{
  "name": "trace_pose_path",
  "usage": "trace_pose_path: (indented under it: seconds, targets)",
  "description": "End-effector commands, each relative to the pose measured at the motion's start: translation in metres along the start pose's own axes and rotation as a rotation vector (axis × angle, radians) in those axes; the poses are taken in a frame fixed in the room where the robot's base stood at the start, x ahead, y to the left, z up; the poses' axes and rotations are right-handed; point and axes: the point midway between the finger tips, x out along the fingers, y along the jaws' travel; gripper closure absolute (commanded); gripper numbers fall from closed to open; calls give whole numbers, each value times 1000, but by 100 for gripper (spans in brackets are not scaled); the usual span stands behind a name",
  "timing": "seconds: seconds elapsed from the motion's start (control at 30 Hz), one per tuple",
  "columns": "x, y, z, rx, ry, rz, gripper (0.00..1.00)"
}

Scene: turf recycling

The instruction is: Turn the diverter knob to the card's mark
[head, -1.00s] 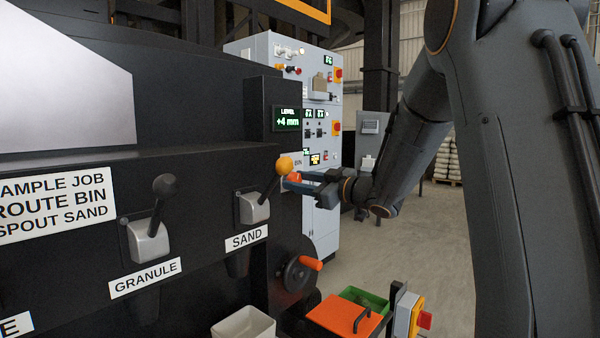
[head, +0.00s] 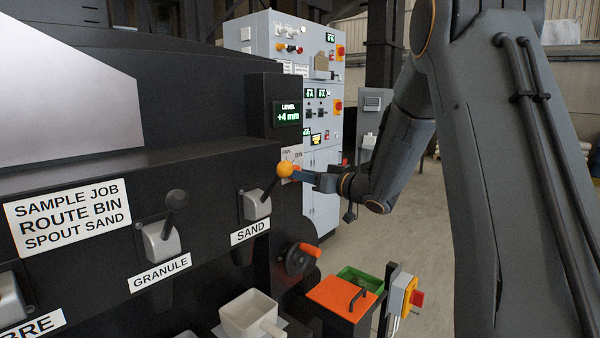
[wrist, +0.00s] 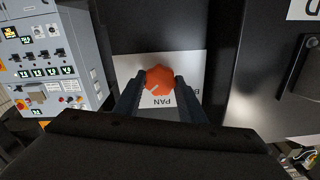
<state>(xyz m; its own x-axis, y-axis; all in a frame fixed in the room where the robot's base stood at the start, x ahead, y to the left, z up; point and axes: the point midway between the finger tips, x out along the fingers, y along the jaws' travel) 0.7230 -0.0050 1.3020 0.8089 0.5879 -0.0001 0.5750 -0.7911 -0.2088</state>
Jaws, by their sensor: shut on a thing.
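The card (head: 68,218) on the left of the dark machine reads SAMPLE JOB, ROUTE BIN, SPOUT SAND. The orange diverter knob (wrist: 159,78) sits on a white plate (wrist: 188,65) in the wrist view. A pale pointer line on the knob points down and left in that view, near the upside-down word PAN. The word BIN is mostly cut off to the right. My gripper (wrist: 160,82) is shut on the knob, one finger on each side. In the head view my gripper (head: 305,176) reaches the plate from the right, and the knob is partly hidden behind the yellow lever ball.
The yellow-balled SAND lever (head: 285,170) stands close left of my gripper. The GRANULE lever (head: 175,200) is farther left. A handwheel (head: 298,258), a cream scoop (head: 248,315) and an orange-lidded bin (head: 343,296) are below. A grey control cabinet (head: 325,190) stands behind.

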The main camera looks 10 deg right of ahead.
Motion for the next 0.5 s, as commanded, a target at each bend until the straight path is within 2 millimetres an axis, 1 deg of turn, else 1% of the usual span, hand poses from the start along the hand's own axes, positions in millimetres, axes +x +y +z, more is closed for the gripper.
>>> trace_pose_path:
  seconds: [0.37, 0.4, 0.5]
  targets:
    - [0, 0, 0, 6, 0, 0, 86]
    - [0, 0, 0, 6, 0, 0, 58]
    - [0, 0, 0, 5, 0, 0, 45]
